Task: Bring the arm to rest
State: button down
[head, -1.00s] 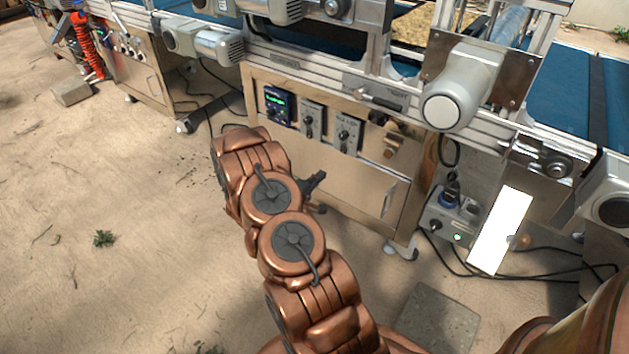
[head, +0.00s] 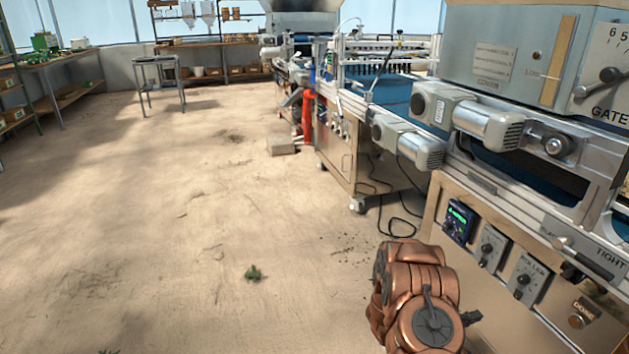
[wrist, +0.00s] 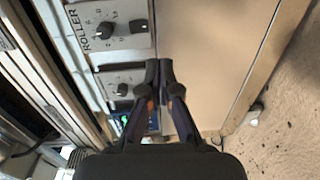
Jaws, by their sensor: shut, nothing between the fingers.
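My copper-coloured arm shows folded at the lower right of the head view, in front of the seeder's control panel. My gripper (wrist: 160,70) is in the middle of the wrist view, its two dark fingers together with nothing between them. Beyond the fingers is the tan cabinet (wrist: 200,50), with the roller dial (wrist: 106,30) and a second dial to the left. The fingers appear apart from the panel, though the exact gap is hard to tell. In the head view most of the gripper is hidden behind the arm; only a small dark part shows.
The seeder line runs along the right, with a motor (head: 475,120) jutting out and a control box (head: 459,221) near my arm. A grey block (head: 283,146) lies on the floor. A small table (head: 158,62) stands at the back. The sandy floor at left is mostly clear.

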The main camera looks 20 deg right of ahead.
jog(key=w+a+r+m+t+y+p, duration=0.2)
jog(key=w+a+r+t+y+p, duration=0.5)
jog(key=w+a+r, duration=0.7)
jog(key=a+r+n+y+p, duration=0.1)
jog(key=a+r+y+p, duration=0.3)
jog(key=a+r, duration=0.55)
jog(key=a+r+y+p, duration=0.4)
jog(key=a+r+y, duration=0.15)
jog(key=a, duration=0.65)
jog(key=s+a+r+n+g+y+p, duration=0.1)
jog(key=s+a+r+g+p, duration=0.15)
jog(key=s+a+r, duration=0.4)
jog(key=s+a+r+n+g+y+p, duration=0.15)
jog(key=s+a+r+p, duration=0.25)
jog(key=s+r, duration=0.4)
jog(key=s+d+r+m+g+h+p, duration=0.1)
jog(key=s+r, duration=0.4)
jog(key=s, duration=0.7)
jog(key=s+d+r+m+g+h+p, duration=0.1)
jog(key=s+r+g+p, duration=0.3)
jog(key=s, duration=0.9)
jog(key=shift+d+r+p, duration=0.35)
jog(key=shift+r+p, duration=0.05)
